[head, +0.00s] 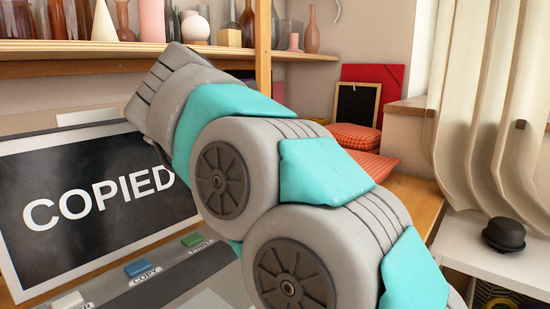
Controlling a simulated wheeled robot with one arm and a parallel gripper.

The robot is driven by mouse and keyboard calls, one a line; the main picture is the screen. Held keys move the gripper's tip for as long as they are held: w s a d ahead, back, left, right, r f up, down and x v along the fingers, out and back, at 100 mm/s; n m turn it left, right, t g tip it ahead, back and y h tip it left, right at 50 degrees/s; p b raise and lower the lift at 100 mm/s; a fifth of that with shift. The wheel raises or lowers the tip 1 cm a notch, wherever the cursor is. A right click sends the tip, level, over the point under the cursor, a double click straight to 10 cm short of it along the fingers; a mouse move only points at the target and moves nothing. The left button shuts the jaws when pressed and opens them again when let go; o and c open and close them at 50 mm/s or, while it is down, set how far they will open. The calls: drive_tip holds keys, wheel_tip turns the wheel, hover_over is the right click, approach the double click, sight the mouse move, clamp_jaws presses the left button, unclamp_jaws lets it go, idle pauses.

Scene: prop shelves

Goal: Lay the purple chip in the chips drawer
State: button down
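I see neither the purple chip nor the chips drawer in the head view. My own grey and teal arm fills the middle of the picture and hides much of what is behind it. My gripper does not show, so I cannot tell what it holds.
A dark screen (75,240) reading "COPIED" stands at left. Below it a grey panel carries a blue button (138,268) marked COPY, a green button (192,239) and a whitish button (68,301). A shelf (60,70) of vases runs above. A black hat (504,234) sits at right.

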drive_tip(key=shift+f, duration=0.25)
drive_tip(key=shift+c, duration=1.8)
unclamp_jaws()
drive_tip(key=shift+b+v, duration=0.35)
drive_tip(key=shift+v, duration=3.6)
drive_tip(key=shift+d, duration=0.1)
